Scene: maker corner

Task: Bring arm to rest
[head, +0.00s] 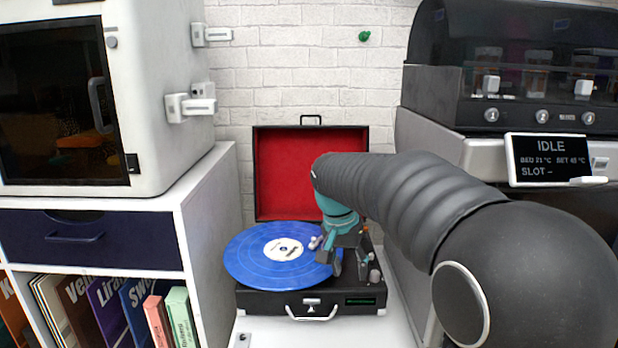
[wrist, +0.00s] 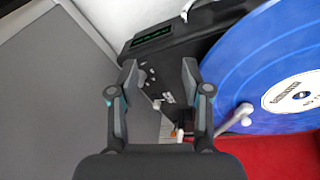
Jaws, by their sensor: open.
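My arm (head: 400,195) reaches from the right of the head view over the right side of an open turntable case (head: 275,303). My gripper (head: 336,254) points down above the turntable's control side, beside the blue record (head: 262,268). In the wrist view my gripper (wrist: 158,88) is open, with nothing between its fingers. Below them lie the small controls of the turntable deck (wrist: 150,75). The blue record (wrist: 270,65) lies on the platter to the right in that view, with the tonearm (wrist: 236,118) by its edge. The wrist partly hides the deck.
The red-lined lid (head: 285,170) stands open behind. A white cabinet (head: 200,215) with a boxy machine (head: 165,90) stands close on the left. A grey machine with an IDLE display (head: 552,160) stands on the right. White surface (head: 340,328) is clear in front of the case.

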